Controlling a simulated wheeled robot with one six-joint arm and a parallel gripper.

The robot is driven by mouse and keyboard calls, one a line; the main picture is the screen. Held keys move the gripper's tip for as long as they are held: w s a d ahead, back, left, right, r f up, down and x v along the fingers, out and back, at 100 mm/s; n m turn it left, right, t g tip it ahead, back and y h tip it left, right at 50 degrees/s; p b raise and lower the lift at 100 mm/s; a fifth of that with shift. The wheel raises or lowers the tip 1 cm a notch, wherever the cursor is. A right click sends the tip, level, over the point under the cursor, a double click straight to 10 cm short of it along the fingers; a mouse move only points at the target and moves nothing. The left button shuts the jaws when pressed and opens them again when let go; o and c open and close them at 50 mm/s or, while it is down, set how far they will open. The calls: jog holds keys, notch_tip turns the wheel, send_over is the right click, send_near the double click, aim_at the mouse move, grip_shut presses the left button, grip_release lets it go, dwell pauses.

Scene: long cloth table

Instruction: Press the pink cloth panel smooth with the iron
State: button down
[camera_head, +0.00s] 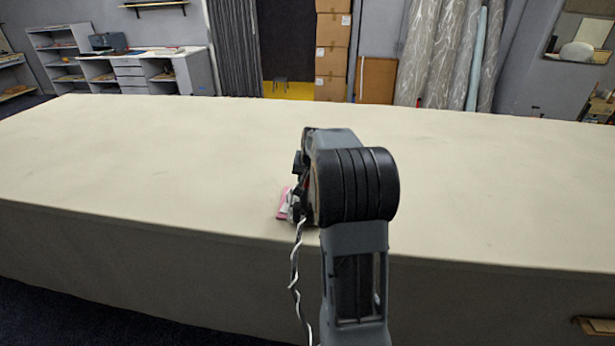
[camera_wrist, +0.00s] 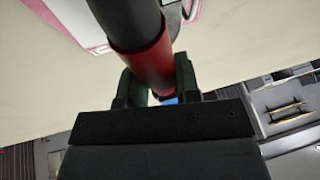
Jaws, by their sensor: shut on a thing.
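My gripper (camera_wrist: 158,82) is shut on the iron's thick black-and-red handle (camera_wrist: 128,22) in the wrist view, with a finger on each side. My arm covers most of the iron and the gripper in the head view. The pink cloth panel (camera_head: 282,208) shows only as a small patch left of my arm, near the table's front edge. In the wrist view its pink edge (camera_wrist: 36,5) appears at the upper left, beside a white area. I cannot tell whether the iron's sole touches the cloth.
The long cream table (camera_head: 130,150) is clear to the left, right and back. A black-and-white twisted cord (camera_head: 295,270) hangs over its front edge, left of my arm. Shelves, boxes (camera_head: 333,55) and fabric rolls (camera_head: 445,50) stand beyond the table.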

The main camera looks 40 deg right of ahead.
jog(key=shift+w+r+p, duration=0.1)
jog(key=shift+r+p, duration=2.15)
jog(key=shift+r, duration=1.3)
